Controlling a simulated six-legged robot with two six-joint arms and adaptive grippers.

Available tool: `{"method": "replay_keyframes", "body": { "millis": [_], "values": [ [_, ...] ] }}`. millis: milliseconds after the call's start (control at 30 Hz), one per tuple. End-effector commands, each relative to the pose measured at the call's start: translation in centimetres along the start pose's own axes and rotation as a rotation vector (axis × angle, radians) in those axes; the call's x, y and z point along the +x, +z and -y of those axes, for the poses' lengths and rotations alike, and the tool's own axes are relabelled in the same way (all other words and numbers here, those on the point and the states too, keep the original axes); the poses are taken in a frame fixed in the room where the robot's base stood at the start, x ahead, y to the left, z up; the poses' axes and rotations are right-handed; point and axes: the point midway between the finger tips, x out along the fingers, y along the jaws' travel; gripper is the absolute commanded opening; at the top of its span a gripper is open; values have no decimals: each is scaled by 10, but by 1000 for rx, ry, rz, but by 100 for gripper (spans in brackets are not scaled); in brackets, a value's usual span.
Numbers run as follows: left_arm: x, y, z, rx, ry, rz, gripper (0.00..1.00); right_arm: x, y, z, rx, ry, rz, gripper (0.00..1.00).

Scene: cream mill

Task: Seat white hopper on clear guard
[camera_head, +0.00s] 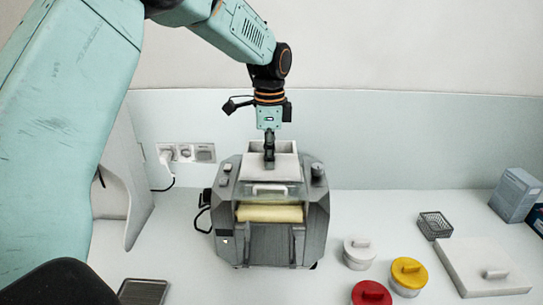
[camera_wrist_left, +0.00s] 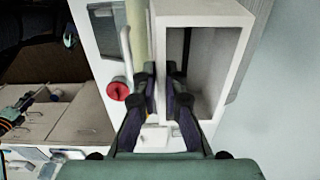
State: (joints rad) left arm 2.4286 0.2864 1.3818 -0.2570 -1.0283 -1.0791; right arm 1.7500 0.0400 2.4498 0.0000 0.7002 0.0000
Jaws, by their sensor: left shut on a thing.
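The white hopper (camera_head: 286,165), an open box, is upright at the top rear of the grey mill (camera_head: 318,215). My left gripper (camera_head: 269,160) comes down from above and is shut on the hopper's near wall. In the left wrist view, the fingers (camera_wrist_left: 161,82) straddle one wall of the hopper (camera_wrist_left: 202,18), and its hollow inside shows. The clear guard (camera_head: 292,191), with a pale handle, lies just in front of and below the hopper. I cannot tell whether the hopper's base touches the guard. My right gripper is not in view.
A yellow roller (camera_head: 270,213) shows in the mill's front. To the right stand white (camera_head: 359,253), yellow (camera_head: 408,277) and red (camera_head: 371,293) lidded pots, a wire basket (camera_head: 435,225) and a white slab (camera_head: 484,265). A wall socket (camera_head: 185,153) and cable are at the left.

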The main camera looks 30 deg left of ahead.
Motion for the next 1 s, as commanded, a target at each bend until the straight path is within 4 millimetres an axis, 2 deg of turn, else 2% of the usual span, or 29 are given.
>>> {"method": "replay_keyframes", "body": {
  "millis": [1000],
  "values": [
    [6,0,0,0,0,1,0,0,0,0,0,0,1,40]
  ]
}}
